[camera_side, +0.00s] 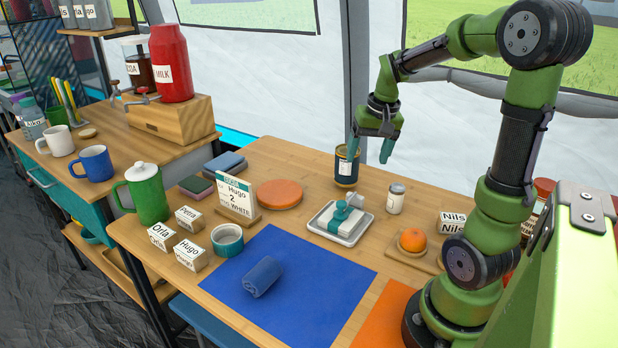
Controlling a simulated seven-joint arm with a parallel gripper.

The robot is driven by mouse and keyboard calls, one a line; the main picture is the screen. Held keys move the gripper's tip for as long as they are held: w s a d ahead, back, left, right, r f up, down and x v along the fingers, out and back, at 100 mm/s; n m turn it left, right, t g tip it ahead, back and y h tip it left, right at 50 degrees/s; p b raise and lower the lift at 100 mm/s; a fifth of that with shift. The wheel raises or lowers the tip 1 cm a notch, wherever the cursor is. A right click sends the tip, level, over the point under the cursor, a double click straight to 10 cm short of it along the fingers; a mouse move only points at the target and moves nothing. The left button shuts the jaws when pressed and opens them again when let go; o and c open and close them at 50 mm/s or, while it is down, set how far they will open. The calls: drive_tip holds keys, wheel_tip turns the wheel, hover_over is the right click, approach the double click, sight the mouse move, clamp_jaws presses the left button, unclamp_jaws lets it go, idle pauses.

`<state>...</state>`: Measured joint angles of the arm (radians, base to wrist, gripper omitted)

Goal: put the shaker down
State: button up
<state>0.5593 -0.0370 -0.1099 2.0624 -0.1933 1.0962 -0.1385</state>
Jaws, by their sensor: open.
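A small white shaker with a grey lid (395,199) appears to stand upright on the wooden table, right of the metal tray. My gripper (371,148) points down with its two teal fingers apart and nothing between them. In the picture it is above and slightly left of the shaker, clear of it. A dark can with a pale label (346,168) stands just below and left of the fingers. I cannot tell how far the left finger is from the can.
A metal tray (325,233) holding a white and teal item lies left of the shaker. An orange on a wooden board (395,251) is in front, with Nils name blocks (452,222) beside it. A blue mat (328,291) bears a rolled cloth (262,276). Bare table lies behind the tray.

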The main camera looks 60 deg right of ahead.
drive_tip(key=s+a+r+n+t+y, duration=0.1)
drive_tip(key=s+a+r+n+t, duration=0.1)
drive_tip(key=a, duration=0.9)
drive_tip(key=s+a+r+n+t+y, duration=0.1)
drive_tip(key=s+a+r+n+t, duration=0.1)
drive_tip(key=a, duration=1)
drive_tip(key=shift+s+a+r+n+t+y, duration=0.2)
drive_tip(key=shift+r+n+t+y, duration=0.15)
drive_tip(key=shift+r+n, duration=0.5)
